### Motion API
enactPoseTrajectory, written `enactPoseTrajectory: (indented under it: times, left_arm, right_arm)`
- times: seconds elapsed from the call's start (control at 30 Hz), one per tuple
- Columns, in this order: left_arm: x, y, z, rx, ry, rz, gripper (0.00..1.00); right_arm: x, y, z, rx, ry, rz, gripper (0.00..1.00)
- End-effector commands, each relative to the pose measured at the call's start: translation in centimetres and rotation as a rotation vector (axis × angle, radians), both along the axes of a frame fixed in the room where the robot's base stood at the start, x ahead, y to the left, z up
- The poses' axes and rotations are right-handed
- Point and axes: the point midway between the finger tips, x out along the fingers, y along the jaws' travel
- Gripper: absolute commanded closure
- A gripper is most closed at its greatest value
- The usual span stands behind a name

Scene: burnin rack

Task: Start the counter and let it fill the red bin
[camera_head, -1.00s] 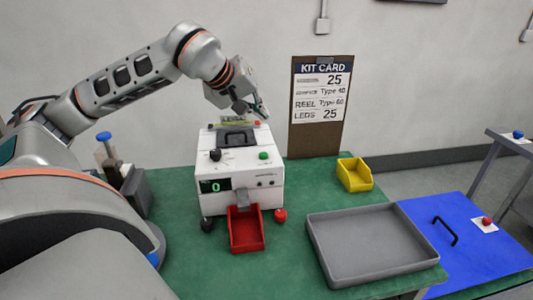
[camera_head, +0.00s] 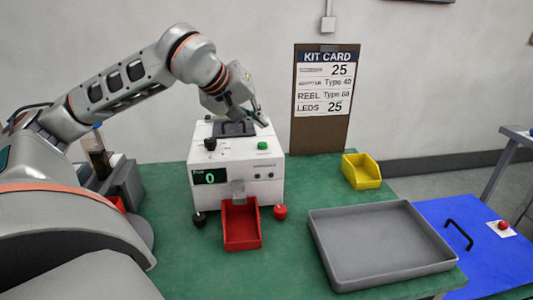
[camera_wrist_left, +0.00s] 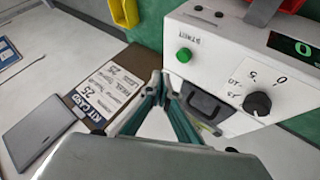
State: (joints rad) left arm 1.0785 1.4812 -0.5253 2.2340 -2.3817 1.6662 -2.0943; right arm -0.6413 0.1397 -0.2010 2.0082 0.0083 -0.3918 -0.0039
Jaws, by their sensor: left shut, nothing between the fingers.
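The white counter (camera_head: 268,180) stands on the green table. Its display (camera_head: 210,178) shows a green 0. On its top are a black knob (camera_head: 210,144) and a green button (camera_head: 262,145), which also shows in the left wrist view (camera_wrist_left: 184,55) near a "UNIT"-like label. The red bin (camera_head: 241,240) sits under the chute at the counter's front; its inside looks empty. My left gripper (camera_head: 263,121) is shut and empty, above the counter's back right edge, behind the green button and apart from it. Its fingertips (camera_wrist_left: 163,78) show beside the button in the wrist view.
A kit card (camera_head: 323,90) stands at the back. A yellow bin (camera_head: 361,171) and a grey tray (camera_head: 335,272) are to the right on the table. A blue surface (camera_head: 440,218) with a black handle and a red button (camera_head: 503,224) lies farther right.

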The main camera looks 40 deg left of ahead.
Motion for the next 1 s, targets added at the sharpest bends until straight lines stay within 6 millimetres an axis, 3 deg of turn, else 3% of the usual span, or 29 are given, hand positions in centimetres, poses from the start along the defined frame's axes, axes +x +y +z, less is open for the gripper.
enactPoseTrajectory:
  times: [0.03, 0.23, 1.0]
  left_arm:
    - [0.1, 0.1, -1.6, 0.001, 0.011, 0.0, 1.0]
    - [0.1, 0.0, -3.0, 0.001, 0.006, 0.001, 1.0]
    - [0.0, 0.0, -2.9, 0.0, 0.0, 0.0, 1.0]
  right_arm:
    - [0.0, -0.2, -0.9, -0.006, 0.001, -0.001, 0.6]
    - [1.2, -0.8, -1.0, -0.025, -0.019, -0.001, 0.6]
    - [0.8, -0.6, -1.1, -0.024, -0.013, 0.003, 0.6]
